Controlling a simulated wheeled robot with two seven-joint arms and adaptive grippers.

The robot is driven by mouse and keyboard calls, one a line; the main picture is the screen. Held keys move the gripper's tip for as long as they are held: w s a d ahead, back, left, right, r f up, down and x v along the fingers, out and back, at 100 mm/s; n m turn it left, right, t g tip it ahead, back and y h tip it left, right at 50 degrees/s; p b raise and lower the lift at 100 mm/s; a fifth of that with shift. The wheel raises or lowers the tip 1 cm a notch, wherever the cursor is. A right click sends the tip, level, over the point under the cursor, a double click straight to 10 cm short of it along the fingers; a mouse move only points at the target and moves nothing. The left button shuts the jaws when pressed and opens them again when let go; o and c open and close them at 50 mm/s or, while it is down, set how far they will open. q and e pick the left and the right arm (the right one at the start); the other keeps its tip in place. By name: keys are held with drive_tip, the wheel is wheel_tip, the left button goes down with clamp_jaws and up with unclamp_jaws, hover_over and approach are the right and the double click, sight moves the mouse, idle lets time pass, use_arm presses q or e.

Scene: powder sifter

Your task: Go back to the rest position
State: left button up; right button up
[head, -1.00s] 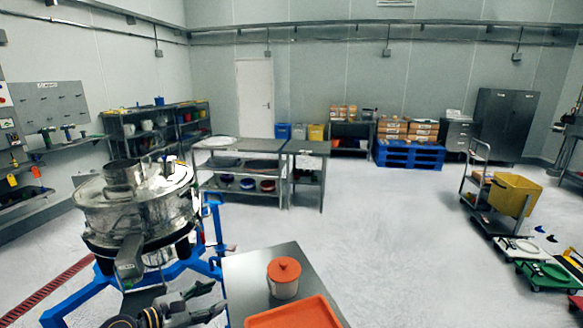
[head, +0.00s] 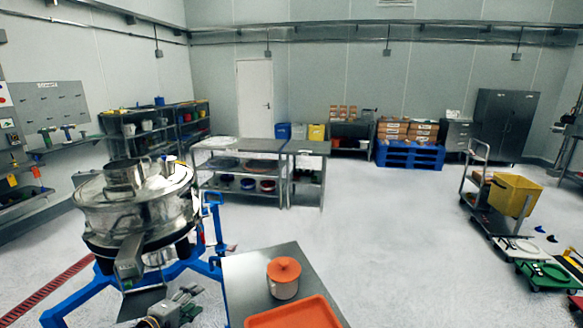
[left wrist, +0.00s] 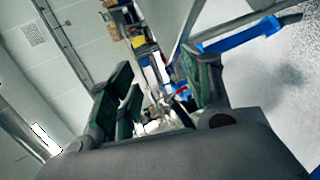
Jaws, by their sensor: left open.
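My left gripper (head: 183,301) is at the bottom of the head view, below the metal powder sifter (head: 136,210) and left of the steel table (head: 238,278). In the left wrist view its two fingers (left wrist: 160,95) stand apart with nothing between them. My right gripper does not show. The sifter is a round steel drum on a blue frame (head: 75,300).
Steel tables with shelves (head: 242,160) stand further back. A cart with a yellow bin (head: 513,194) and green dollies (head: 545,273) are at the right. The floor (head: 400,240) between them is clear.

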use_arm(q)
drive_tip(key=s+a+f+m+g+y, duration=0.1)
drive_tip(key=a+f+m+y, duration=0.15)
drive_tip(key=f, duration=0.75)
drive_tip(key=s+a+f+m+g+y, duration=0.1)
drive_tip(key=a+f+m, duration=0.25)
drive_tip(key=f, duration=0.65)
drive_tip(key=s+f+m+g+y, duration=0.1)
drive_tip(key=s+f+m, duration=0.3)
drive_tip(key=f, duration=0.5)
drive_tip(key=s+f+m+g, duration=0.2)
drive_tip(key=s+f, duration=0.4)
drive_tip(key=f, duration=0.3)
drive_tip(key=s+d+f+m+g, duration=0.2)
drive_tip(key=s+f, duration=0.6)
drive_tip(key=s, duration=0.2)
drive_tip(key=s+d+f+m+g, duration=0.1)
drive_tip(key=s+d+f+g, duration=0.1)
drive_tip(key=s+f, duration=0.75)
drive_tip(key=s+d+f+g, duration=0.1)
drive_tip(key=s+d, duration=0.2)
drive_tip(key=s, duration=0.7)
drive_tip(key=s+d+f+m+g, duration=0.1)
drive_tip(key=s+d+f+g, duration=0.1)
drive_tip(key=s, duration=0.9)
drive_tip(key=shift+d+f+m, duration=0.25)
drive_tip(key=shift+d+m, duration=0.05)
drive_tip(key=shift+d, duration=0.1)
